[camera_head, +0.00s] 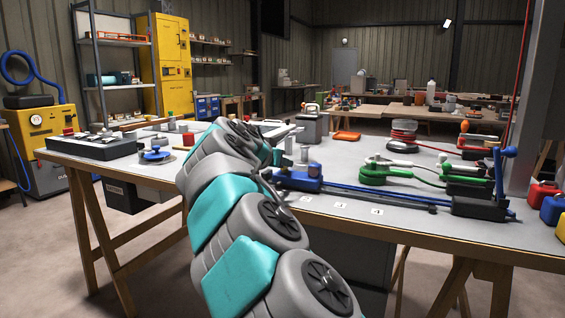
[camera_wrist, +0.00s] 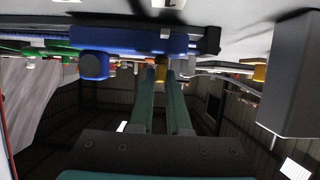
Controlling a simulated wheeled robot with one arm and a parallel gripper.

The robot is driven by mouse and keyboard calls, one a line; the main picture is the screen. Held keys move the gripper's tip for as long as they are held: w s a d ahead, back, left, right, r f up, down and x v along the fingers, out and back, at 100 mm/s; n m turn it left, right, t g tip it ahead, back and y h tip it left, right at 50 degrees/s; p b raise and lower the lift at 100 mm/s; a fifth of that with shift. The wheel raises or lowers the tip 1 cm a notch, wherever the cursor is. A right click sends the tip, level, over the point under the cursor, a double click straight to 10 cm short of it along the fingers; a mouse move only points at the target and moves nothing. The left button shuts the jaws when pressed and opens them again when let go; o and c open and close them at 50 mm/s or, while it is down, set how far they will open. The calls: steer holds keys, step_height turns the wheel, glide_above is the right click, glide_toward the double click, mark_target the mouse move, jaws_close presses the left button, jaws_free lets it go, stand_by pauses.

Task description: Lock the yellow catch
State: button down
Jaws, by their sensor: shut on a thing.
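The wrist view looks upside down. In it, the two teal fingers of my gripper (camera_wrist: 162,82) close around a small yellow catch (camera_wrist: 161,70). The catch sits at the edge of a blue block (camera_wrist: 130,43), with a round blue knob (camera_wrist: 93,66) to its left. In the head view the blue block (camera_head: 298,182) is on the workbench, just right of my arm's end. A blue rod runs right from it to a black block (camera_head: 478,208) with an upright blue lever (camera_head: 499,168). My arm hides the catch and most of my gripper there.
Green-handled (camera_head: 374,172) and red-handled (camera_head: 465,141) fixtures stand behind the blue rod on the workbench (camera_head: 330,212). A cable spool (camera_head: 403,136) and an orange tray (camera_head: 346,136) lie further back. In the wrist view a grey block (camera_wrist: 292,75) stands to the right of my fingers.

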steer(key=shift+r, duration=0.15)
steer(key=c, duration=0.9)
jaws_free()
steer(key=v, duration=0.7)
steer(key=shift+s+a+b, duration=0.1)
steer(key=shift+s+b, duration=0.2)
steer(key=shift+s, duration=0.05)
